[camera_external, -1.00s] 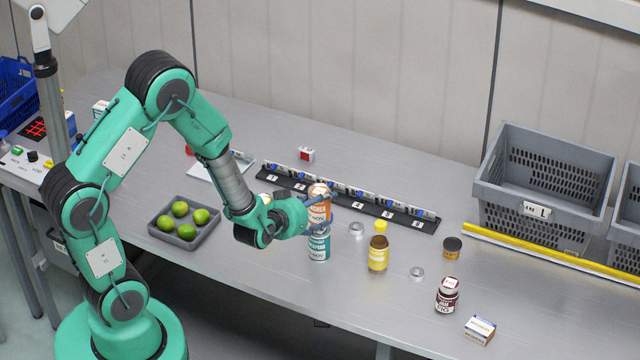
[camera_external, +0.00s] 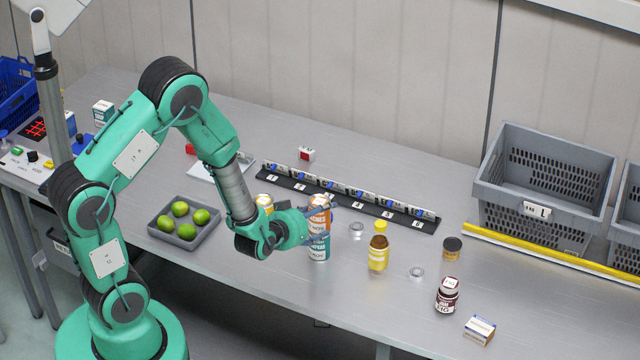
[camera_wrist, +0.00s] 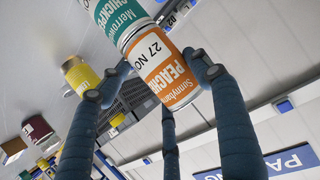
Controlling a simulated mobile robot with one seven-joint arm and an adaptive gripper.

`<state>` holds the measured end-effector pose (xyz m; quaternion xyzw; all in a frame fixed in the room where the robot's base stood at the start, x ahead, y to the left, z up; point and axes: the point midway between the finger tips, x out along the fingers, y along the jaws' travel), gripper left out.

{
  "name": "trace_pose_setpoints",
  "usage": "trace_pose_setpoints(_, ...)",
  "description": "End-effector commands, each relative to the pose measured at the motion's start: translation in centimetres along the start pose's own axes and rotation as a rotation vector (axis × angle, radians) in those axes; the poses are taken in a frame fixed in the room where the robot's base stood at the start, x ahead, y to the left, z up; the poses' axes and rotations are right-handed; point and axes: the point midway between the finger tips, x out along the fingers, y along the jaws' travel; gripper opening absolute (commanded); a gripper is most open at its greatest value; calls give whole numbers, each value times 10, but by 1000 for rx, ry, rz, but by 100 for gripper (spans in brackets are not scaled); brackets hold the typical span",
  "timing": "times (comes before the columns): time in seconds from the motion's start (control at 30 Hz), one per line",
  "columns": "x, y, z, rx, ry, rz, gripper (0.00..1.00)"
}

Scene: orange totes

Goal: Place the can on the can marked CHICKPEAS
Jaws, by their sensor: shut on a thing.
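An orange can marked PEACHES (camera_external: 318,217) stands upright directly above a teal can marked CHICKPEAS (camera_external: 319,244). In the wrist view the orange can (camera_wrist: 165,62) meets the end of the teal can (camera_wrist: 120,20) with no clear gap. They look roughly lined up; I cannot tell whether the lower can bears the weight. My gripper (camera_external: 322,210) reaches in from the left and is shut on the orange can. Its blue fingers (camera_wrist: 158,75) lie around the can's sides in the wrist view. The teal can stands on the table.
A yellow can (camera_external: 265,203) stands behind my gripper. A yellow-capped bottle (camera_external: 378,250) and a metal ring (camera_external: 356,230) are to the right. A black numbered rack (camera_external: 400,217) runs behind. A tray (camera_external: 208,236) of limes lies left. A grey crate (camera_external: 520,228) stands far right.

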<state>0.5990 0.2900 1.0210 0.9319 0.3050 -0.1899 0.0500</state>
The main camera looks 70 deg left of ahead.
Motion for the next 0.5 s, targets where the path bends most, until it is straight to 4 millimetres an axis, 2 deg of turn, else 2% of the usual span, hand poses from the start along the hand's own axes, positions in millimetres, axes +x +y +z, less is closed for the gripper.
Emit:
trace_pose_setpoints(0.07,1,0,2,0,1,0,26)
trace_pose_setpoints(0.1,1,0,3,0,0,0,67)
trace_pose_setpoints(0.17,1,0,2,0,0,0,79)
trace_pose_setpoints(0.2,1,0,2,0,0,0,82)
trace_pose_setpoints(0.5,1,0,2,0,0,0,82)
